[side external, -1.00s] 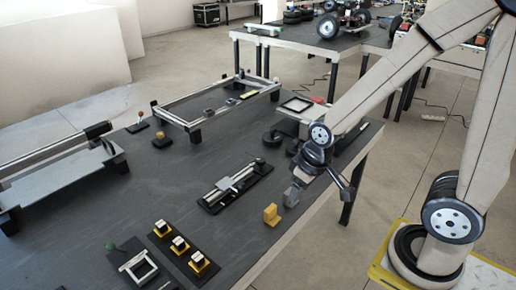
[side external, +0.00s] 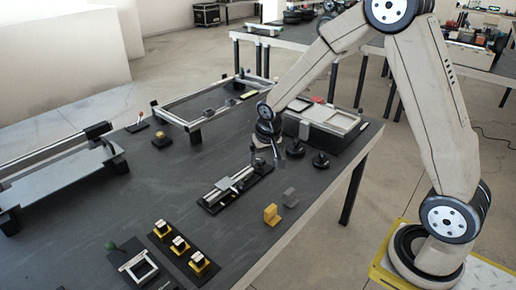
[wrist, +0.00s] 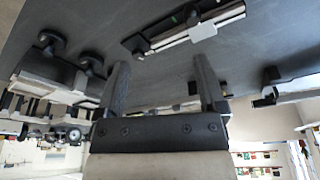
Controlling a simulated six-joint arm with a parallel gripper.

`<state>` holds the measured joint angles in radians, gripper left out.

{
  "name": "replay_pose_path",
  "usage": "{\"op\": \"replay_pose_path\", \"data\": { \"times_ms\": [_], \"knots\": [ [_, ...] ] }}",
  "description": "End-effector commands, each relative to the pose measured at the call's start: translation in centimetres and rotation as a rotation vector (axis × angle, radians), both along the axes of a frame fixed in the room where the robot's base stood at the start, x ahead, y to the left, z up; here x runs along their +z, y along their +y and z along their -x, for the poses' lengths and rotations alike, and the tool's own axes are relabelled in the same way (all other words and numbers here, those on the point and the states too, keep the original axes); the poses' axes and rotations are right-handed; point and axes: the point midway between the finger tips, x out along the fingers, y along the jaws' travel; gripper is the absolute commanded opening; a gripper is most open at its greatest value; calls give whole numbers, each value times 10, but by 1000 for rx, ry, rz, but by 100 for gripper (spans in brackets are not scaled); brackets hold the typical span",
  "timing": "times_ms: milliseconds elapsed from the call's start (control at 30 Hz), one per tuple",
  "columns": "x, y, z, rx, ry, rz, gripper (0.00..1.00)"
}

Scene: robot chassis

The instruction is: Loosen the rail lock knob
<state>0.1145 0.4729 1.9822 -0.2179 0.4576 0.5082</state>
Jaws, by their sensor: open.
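The rail (side external: 222,192) lies on the dark table with a grey carriage on it, and it also shows at the top of the wrist view (wrist: 215,24). In the wrist view, a dark block with a small knob-like part (wrist: 135,44) sits at one end of the rail. In the side view my gripper (side external: 269,157) points down near the rail's far right end and partly hides that end. In the wrist view my gripper (wrist: 161,63) has its two fingers wide apart with nothing between them. I cannot tell its exact height above the table.
Two round black knobs on bases (side external: 321,160) stand right of my gripper, near a grey tray (side external: 330,122). A metal frame (side external: 215,105) lies behind. Bare table is left of the rail.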

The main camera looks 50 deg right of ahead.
Motion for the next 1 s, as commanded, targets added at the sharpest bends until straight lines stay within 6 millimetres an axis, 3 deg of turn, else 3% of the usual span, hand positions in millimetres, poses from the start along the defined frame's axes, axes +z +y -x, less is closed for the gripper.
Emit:
{"op": "replay_pose_path", "data": {
  "times_ms": [200, 500, 733, 1000],
  "knots": [
    [-25, -36, -50, -167, -18, 18, 90],
    [-66, -90, -102, -401, -58, 51, 90],
    [-94, -125, -126, -548, -96, 73, 90],
    [-105, -138, -133, -607, -114, 83, 90]
  ]
}}
